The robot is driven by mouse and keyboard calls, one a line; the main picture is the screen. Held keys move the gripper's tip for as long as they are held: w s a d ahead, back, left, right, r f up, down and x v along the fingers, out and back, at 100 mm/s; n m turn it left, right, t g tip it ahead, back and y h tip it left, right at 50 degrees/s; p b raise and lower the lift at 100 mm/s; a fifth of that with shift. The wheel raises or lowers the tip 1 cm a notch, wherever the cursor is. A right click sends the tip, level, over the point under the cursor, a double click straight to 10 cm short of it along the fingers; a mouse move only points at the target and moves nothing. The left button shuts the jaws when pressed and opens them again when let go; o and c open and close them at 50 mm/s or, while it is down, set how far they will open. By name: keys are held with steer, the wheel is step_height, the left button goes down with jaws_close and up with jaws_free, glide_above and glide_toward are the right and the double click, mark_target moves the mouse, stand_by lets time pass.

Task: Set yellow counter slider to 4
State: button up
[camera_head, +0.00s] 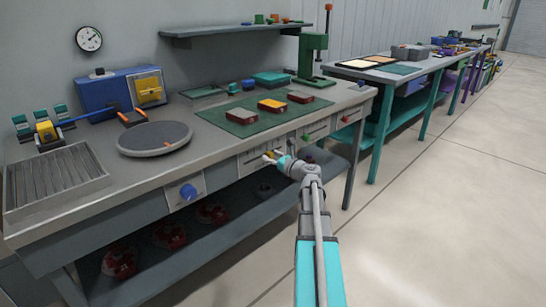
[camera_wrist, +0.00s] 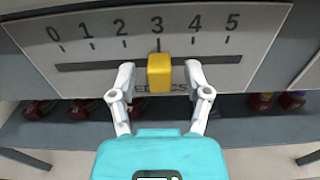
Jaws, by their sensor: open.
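The yellow counter slider (camera_wrist: 159,72) shows in the wrist view on a horizontal slot in a pale scale plate (camera_wrist: 95,50) marked 0 to 5. It sits just below the mark 3, left of the mark 4. My gripper (camera_wrist: 159,75) is open, with one finger on each side of the slider and a gap visible on both sides. In the head view my gripper (camera_head: 270,157) is at the front face of the workbench (camera_head: 120,190), where the slider is small and partly hidden by it.
On the bench front, a blue knob (camera_head: 188,191) is left of my gripper. A green mat (camera_head: 240,122) with several blocks and a grey round plate (camera_head: 155,139) lie on top. Red round items (camera_head: 170,235) stand on the lower shelf. The floor at right is clear.

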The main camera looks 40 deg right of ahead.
mark_target(273, 150)
jaws_close()
steer(key=shift+w+d, duration=0.2)
steer(key=shift+d, duration=1.35)
jaws_free()
steer(key=shift+a, duration=0.1)
steer(key=shift+s, duration=0.2)
steer(key=s+d, duration=0.1)
steer(key=s, duration=1)
steer(key=shift+s, duration=0.35)
